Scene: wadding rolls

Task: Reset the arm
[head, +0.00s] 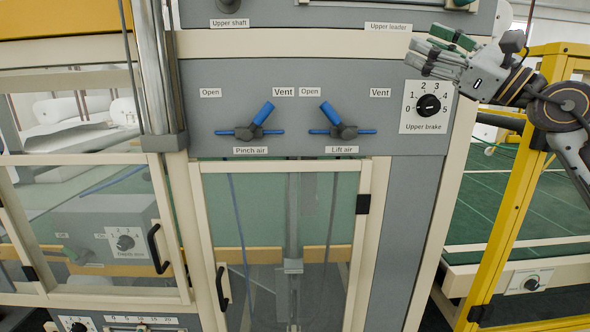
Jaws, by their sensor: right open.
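My right gripper (432,56) comes in from the upper right on my right arm (560,105). Its fingers point left, in front of the panel just above the upper brake dial (428,105), and nothing shows between them. The dial is black, on a white plate numbered 0 to 5. I cannot tell whether the gripper touches the panel. My left gripper is not in view.
The grey panel (300,80) carries the pinch air valve (250,130) and lift air valve (340,130), both with blue handles. Glazed doors with black handles (222,288) are below. A yellow frame (505,200) stands at right, near my arm.

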